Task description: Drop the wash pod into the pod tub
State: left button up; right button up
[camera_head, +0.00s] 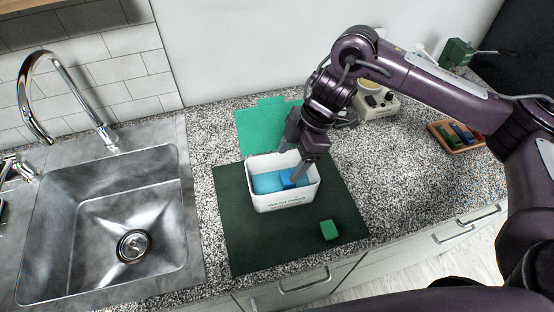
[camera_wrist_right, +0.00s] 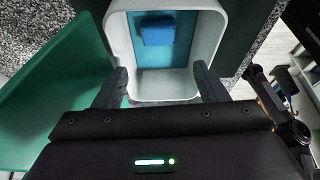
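The pod tub (camera_head: 284,199) is a white open box with dark lettering on its front and a light blue inside. It stands on a dark green mat (camera_head: 240,246). A blue block, the wash pod (camera_head: 287,180), is inside the tub. In the right wrist view, the pod (camera_wrist_right: 158,32) lies on the blue floor, apart from my fingers, within the tub's pale walls (camera_wrist_right: 118,38). My right gripper (camera_head: 289,165) is over the tub, pointing down. Its fingers (camera_wrist_right: 161,72) are spread with nothing between them. My left gripper is out of view.
A green block (camera_head: 328,230) lies on the mat right of the tub. A bright green board (camera_head: 258,133) is behind the tub. A steel sink (camera_head: 100,220) is at left. A cream device (camera_head: 376,104) and a brown tray of coloured items (camera_head: 439,132) are at right.

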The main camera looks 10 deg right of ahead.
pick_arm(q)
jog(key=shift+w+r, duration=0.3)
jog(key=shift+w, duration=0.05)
pick_arm(e)
jog(key=v, duration=0.7)
jog(key=shift+r, duration=0.4)
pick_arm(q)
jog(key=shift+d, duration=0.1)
pick_arm(e)
jog(key=shift+d, duration=0.15)
